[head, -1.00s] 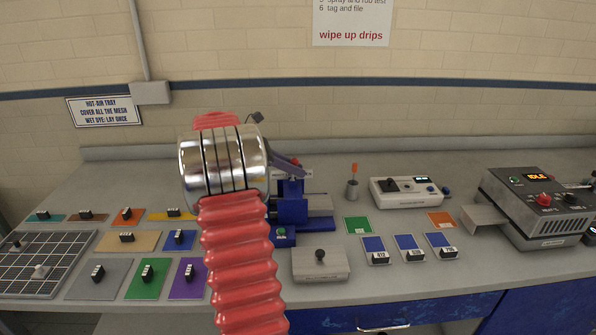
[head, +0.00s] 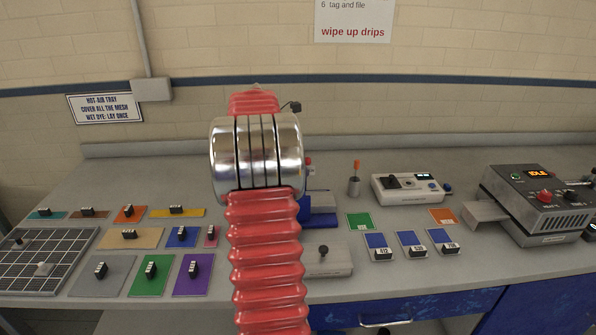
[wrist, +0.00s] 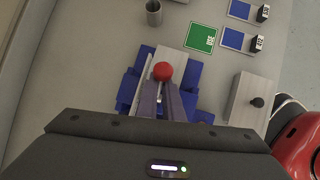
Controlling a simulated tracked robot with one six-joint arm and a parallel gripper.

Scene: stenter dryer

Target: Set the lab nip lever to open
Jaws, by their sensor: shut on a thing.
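The lab nip is a blue machine (head: 322,203) on the bench, mostly hidden behind my arm in the head view. In the wrist view its blue body (wrist: 194,75) lies under my gripper. The lever's red ball knob (wrist: 163,71) shows at my fingertips. My gripper (wrist: 163,84) is shut on the lever, with a grey finger on each side just below the knob. In the head view my gripper is hidden behind my arm, and a small bit of red (head: 308,160) shows at the arm's right edge. The lever's exact angle cannot be told.
A grey block with a black knob (head: 323,257) stands in front of the nip. A metal cup (head: 354,186), green card (head: 360,221) and blue cards (head: 411,245) lie to the right. A grey machine reading IDLE (head: 540,205) stands far right. Coloured swatches (head: 147,275) fill the left.

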